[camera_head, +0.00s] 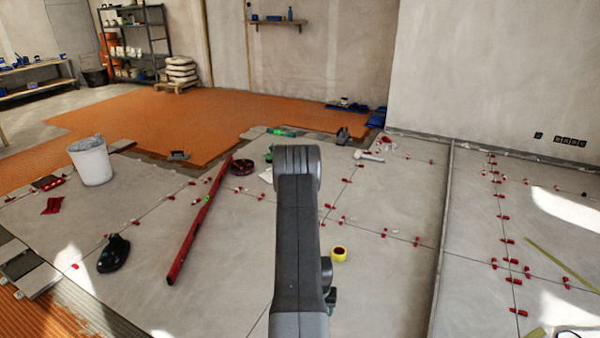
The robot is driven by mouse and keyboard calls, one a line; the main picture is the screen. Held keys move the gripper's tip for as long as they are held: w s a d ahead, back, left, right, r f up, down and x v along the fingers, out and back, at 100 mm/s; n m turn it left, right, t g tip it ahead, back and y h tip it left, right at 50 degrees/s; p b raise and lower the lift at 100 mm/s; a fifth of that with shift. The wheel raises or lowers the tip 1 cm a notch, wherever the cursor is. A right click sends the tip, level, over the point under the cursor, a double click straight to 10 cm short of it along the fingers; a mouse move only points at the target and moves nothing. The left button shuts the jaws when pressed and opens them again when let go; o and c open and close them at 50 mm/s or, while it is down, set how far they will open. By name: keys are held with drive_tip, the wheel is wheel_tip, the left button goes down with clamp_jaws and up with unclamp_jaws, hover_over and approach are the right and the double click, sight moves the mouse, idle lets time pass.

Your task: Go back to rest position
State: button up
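My arm rises from the bottom middle of the head view, over the grey tiled floor (390,280). Its upper end is a rounded grey joint in the middle of the picture. My gripper cannot be made out; the arm hides whatever lies behind it. A small dark part of my arm shows low on its right side. No object is seen held.
A red spirit level (200,222) lies left of my arm, with a black suction cup (114,253) beyond it. A white bucket (91,162) stands far left. A yellow tape roll (339,254) lies close right. Red levelling clips (417,241) dot the joints.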

drive_tip(key=shift+s+a+r+p, duration=0.1)
drive_tip(key=shift+a+r+p, duration=0.15)
drive_tip(key=shift+r, duration=0.25)
drive_tip(key=shift+s+a+r+p, duration=0.1)
drive_tip(key=shift+a+r+p, duration=0.15)
drive_tip(key=shift+r, duration=0.2)
drive_tip(key=shift+s, duration=0.1)
